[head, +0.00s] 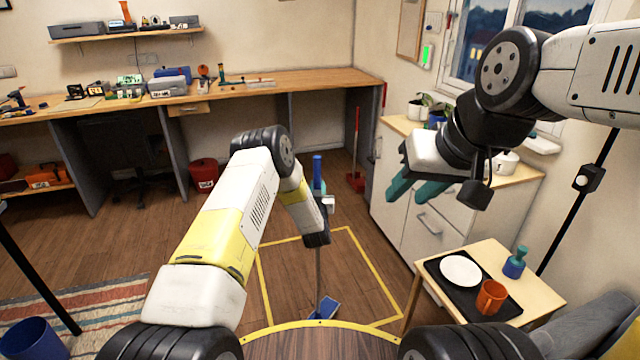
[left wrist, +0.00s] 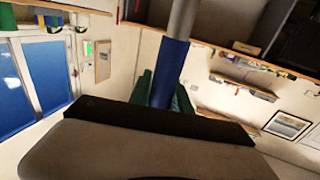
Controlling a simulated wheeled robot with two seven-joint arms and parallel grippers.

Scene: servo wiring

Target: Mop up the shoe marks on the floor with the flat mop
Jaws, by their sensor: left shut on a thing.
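The flat mop stands near upright, its blue head (head: 323,307) low inside the yellow taped square on the floor. Its blue upper grip (head: 317,172) shows above my left wrist. My left gripper is shut on the mop handle; its fingers are mostly hidden behind my arm in the head view. In the left wrist view, green fingers (left wrist: 181,103) sit beside the blue grip (left wrist: 170,68). My right gripper (head: 416,190) hangs open and empty in front of the white cabinet. I cannot make out any shoe marks on the floor.
A striped rug (head: 90,300) and blue bin (head: 32,340) are at left. A red broom (head: 357,180) and red bucket (head: 204,172) stand behind.

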